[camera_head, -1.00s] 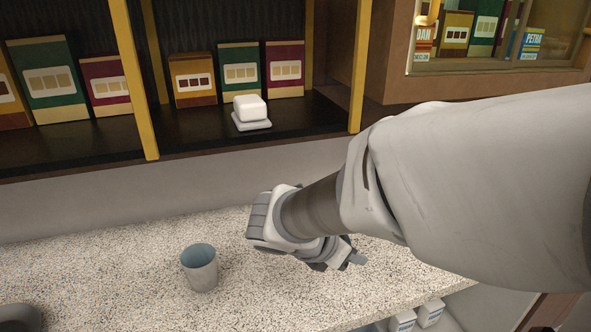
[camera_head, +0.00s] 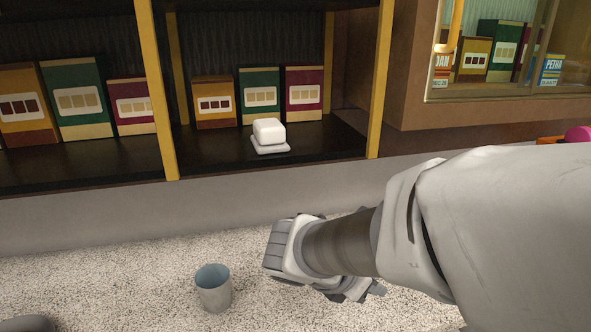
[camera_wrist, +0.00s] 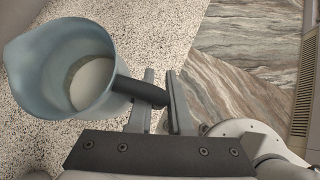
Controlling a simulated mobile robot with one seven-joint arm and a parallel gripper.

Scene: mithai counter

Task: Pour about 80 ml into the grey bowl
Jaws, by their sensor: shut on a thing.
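My gripper (camera_wrist: 160,95) is shut on the dark handle of a blue-grey jug (camera_wrist: 25,80). The jug has a spout at its left and stands open side up to the wrist camera, with pale contents low inside. In the head view my gripper (camera_head: 365,291) is over the counter and its fingers are partly hidden; the held jug is not visible there. A dark grey rounded thing (camera_head: 25,324) is cut off at the lower left corner; I cannot tell whether it is the grey bowl.
A grey cup (camera_head: 214,294) with a bluish inside stands on the speckled counter (camera_head: 110,285), left of my gripper. Behind are a shelf with several boxes (camera_head: 75,100) and a white block on a small base (camera_head: 269,133). Marbled brown flooring (camera_wrist: 250,60) lies beyond the counter edge.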

